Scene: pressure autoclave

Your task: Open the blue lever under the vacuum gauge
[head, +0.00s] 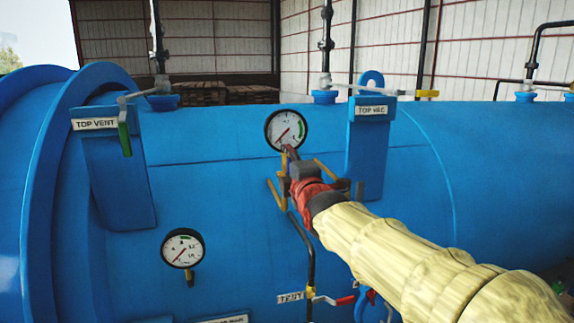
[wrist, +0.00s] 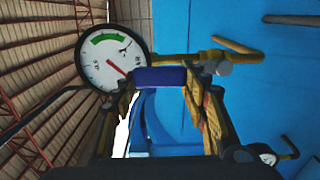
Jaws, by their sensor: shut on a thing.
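A round white gauge (head: 285,130) with a green band and a red needle stands on top of the blue autoclave, and it fills the upper left of the wrist view (wrist: 108,62). The blue lever (wrist: 160,77) beside it lies across my fingertips in the wrist view, joined to brass pipework (wrist: 185,60). My gripper (head: 287,180) is just below the gauge in the head view and hides the lever there. In the wrist view my gripper (wrist: 165,85) has both fingers against the lever and is shut on it.
The blue autoclave body (head: 230,220) fills the background. A lower gauge (head: 183,248) is at left. A green-handled lever (head: 124,137) hangs by the TOP VENT sign. The TOP VAC sign (head: 372,110) stands right of my gripper. A red handle (head: 345,300) is near the TEST label below.

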